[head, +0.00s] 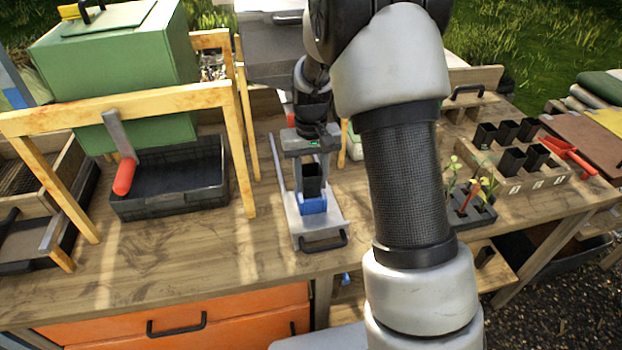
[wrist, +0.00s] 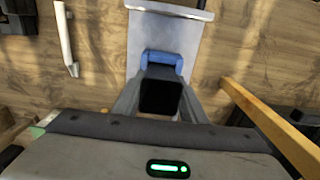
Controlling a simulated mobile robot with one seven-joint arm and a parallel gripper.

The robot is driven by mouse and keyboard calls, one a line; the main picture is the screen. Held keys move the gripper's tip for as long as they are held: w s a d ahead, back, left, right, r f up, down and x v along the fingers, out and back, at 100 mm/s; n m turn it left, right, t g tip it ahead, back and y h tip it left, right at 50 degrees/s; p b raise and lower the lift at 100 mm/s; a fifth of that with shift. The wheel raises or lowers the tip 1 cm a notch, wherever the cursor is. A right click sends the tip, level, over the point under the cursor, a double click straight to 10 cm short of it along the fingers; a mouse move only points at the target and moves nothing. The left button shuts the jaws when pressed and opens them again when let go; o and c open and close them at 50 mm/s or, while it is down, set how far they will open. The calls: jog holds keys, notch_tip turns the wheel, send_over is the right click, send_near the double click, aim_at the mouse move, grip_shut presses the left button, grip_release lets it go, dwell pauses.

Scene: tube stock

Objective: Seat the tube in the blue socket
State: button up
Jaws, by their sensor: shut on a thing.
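The tube is a black, square, open-topped piece (head: 312,185). It also shows in the wrist view (wrist: 160,97), between the two grey fingers. My gripper (head: 311,168) is shut on it and holds it roughly upright. The blue socket (head: 313,206) sits on a silver metal plate (head: 312,226). In the head view the tube's lower end meets or overlaps the socket. In the wrist view the blue socket (wrist: 162,58) shows just past the tube. The tube's bottom end is hidden, so I cannot tell whether it is inside the socket or just above it.
A wooden frame (head: 120,100) and a black tray (head: 170,185) stand to the left. At the right are a wooden rack of black pots (head: 520,180) and a dark seedling tray (head: 472,212). The bench front left of the plate is clear.

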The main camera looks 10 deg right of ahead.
jog(key=shift+f, duration=0.2)
dwell(0.6)
jog(key=o, duration=1.1)
jog(key=shift+r+p, duration=2.95)
jog(key=shift+r, duration=1.55)
